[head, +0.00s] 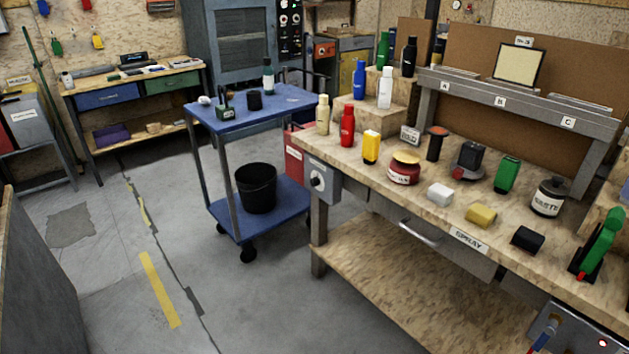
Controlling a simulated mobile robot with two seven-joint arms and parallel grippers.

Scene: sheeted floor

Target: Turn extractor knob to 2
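A grey control box (331,184) is fixed at the left end of the wooden workbench, just under the top. A small dark round knob (317,181) with a pale mark sits on its face. It looks like the extractor knob, but its number markings are too small to read, so I cannot tell its setting. Neither of my grippers is in view.
The workbench (375,187) carries several bottles, a red tin (404,174) and sponge-like blocks. A blue cart (265,222) with a black bucket (256,188) stands left of it, near a red box (294,152). The floor (110,260) at left front is clear.

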